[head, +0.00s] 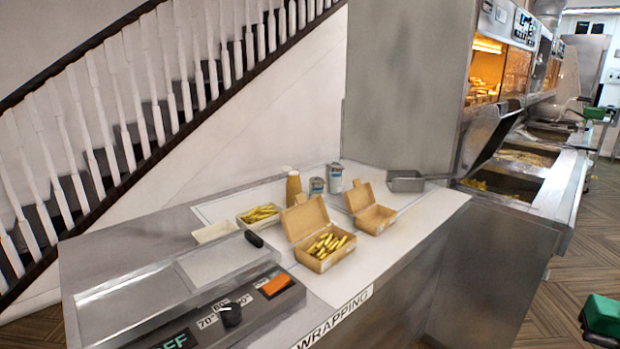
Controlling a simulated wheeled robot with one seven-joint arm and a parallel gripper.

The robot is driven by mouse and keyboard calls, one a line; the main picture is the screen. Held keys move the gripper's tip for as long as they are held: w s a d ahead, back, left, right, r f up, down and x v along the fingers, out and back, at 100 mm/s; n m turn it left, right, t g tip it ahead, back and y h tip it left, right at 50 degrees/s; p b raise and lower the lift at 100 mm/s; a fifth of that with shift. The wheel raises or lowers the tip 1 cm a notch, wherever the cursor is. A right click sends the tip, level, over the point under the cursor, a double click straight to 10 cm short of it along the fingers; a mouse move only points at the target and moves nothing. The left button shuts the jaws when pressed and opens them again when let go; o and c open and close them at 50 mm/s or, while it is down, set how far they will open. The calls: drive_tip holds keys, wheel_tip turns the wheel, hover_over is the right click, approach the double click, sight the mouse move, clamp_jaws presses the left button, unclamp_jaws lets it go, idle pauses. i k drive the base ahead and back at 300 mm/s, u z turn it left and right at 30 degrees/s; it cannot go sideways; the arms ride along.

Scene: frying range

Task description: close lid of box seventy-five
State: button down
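Two brown cardboard boxes stand on the white wrapping counter in the head view, both with lids raised. The nearer, larger box (318,262) is filled with yellow chips, and its open lid (305,218) tilts up at the back. The smaller box (376,223) stands behind it to the right, with its lid (359,197) also up; it looks empty. Small marks on the box fronts are too small to read, so I cannot tell which is box seventy-five. My gripper is not in view.
A hot wrapping machine (205,300) with a dial stands left of the boxes. A chip tray (260,214), white tray (214,232), brown cup (293,187), two cans (334,178) and metal scoop (405,181) stand around them. Fryers (510,180) lie right. Counter right of the larger box is clear.

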sight(300, 221)
drive_tip(key=u, duration=0.3)
drive_tip(key=i, duration=0.85)
drive_tip(key=u, duration=0.5)
